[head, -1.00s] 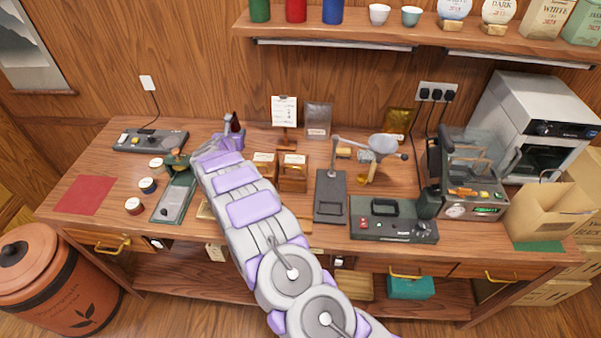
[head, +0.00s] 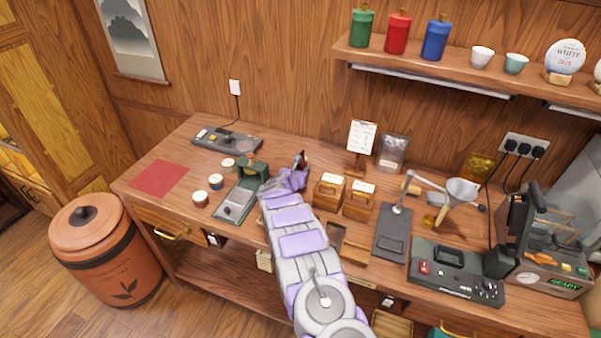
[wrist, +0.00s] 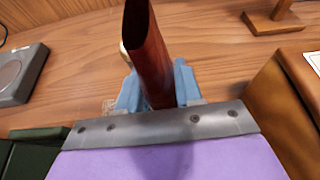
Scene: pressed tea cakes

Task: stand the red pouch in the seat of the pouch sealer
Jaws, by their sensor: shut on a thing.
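The red pouch (wrist: 149,55) stands upright between the blue fingers of my gripper (wrist: 155,92) in the wrist view, its narrow open mouth upward. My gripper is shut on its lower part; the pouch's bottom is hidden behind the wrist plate. In the head view my gripper (head: 291,178) is over the bench behind the wooden boxes' left side, with the dark pouch (head: 303,159) at its tip. A dark green machine with a lit READY display (head: 563,283) stands at the right. I cannot tell for sure which machine is the pouch sealer; its seat is not clear.
Two wooden boxes (head: 329,191) stand close right of my gripper. A green device (head: 237,207) and small round tins (head: 200,198) are to its left. A red mat (head: 159,178) lies bare.

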